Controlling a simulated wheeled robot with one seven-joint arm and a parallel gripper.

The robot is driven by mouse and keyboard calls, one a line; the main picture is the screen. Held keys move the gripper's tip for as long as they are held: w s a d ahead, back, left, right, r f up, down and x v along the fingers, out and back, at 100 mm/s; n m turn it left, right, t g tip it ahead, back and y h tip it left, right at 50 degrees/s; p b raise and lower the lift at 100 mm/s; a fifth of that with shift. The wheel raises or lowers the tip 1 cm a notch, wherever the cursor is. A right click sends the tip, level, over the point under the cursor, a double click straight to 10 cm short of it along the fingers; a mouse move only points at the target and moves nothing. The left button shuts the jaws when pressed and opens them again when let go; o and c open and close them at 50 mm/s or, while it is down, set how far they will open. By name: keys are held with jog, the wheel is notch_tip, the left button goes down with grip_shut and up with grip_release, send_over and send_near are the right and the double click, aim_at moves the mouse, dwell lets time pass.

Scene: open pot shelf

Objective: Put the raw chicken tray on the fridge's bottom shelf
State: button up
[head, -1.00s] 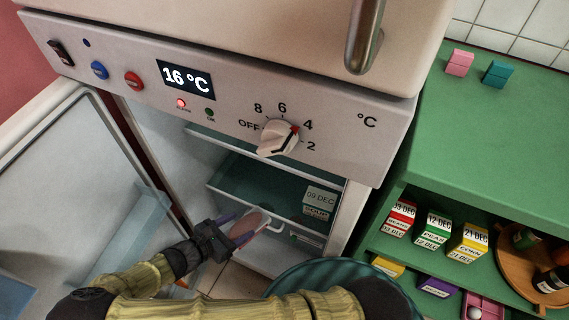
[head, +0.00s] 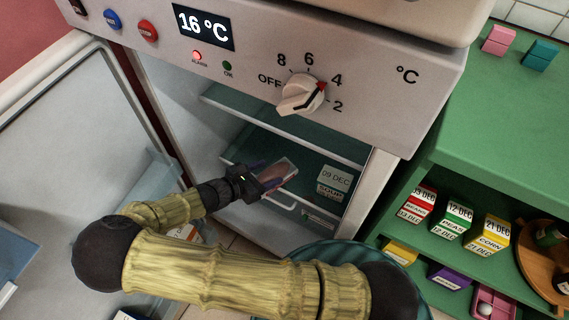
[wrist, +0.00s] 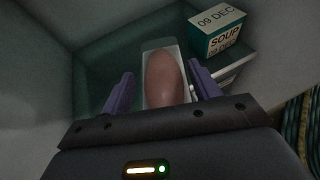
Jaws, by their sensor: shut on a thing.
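The raw chicken tray (head: 281,174) is a small pale tray with a pink-brown piece of meat. In the wrist view the tray (wrist: 148,98) lies between the purple fingers of my gripper (wrist: 162,86). In the head view my gripper (head: 266,178) is shut on the tray, at the open front of the fridge (head: 383,175). The tray is over the green shelf (head: 262,146) that bears a soup box. I cannot tell whether it touches that shelf. The fridge floor is largely hidden by my arm and gripper.
The soup box (head: 334,180), marked 09 DEC, stands right of the tray, also in the wrist view (wrist: 220,32). A higher shelf (head: 290,122) crosses above. Another labelled item (head: 319,219) shows lower down. The fridge door (head: 75,140) stands open at left. The green shelf's left part is clear.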

aim_at(284, 161)
jog(key=w+d+b, duration=0.1)
jog(key=w, duration=0.1)
jog(key=w+d+b, duration=0.1)
jog(key=w+d, duration=0.1)
jog(key=w, duration=0.1)
jog(key=w+d+b, duration=0.1)
jog(key=w+d, duration=0.1)
jog(key=w, duration=0.1)
jog(key=shift+d+f, duration=0.15)
jog(key=shift+f, duration=0.05)
jog(key=shift+w+d+f+b, duration=0.15)
jog(key=shift+w+f+b, duration=0.1)
jog(key=shift+f+b, duration=0.55)
notch_tip(284, 161, down, 5)
jog(key=b, duration=0.3)
jog(key=shift+r, duration=0.2)
jog(key=shift+w+d+f+b, duration=0.15)
jog(key=shift+f+b, duration=0.1)
jog(key=shift+b, duration=0.3)
jog(key=shift+r, duration=0.1)
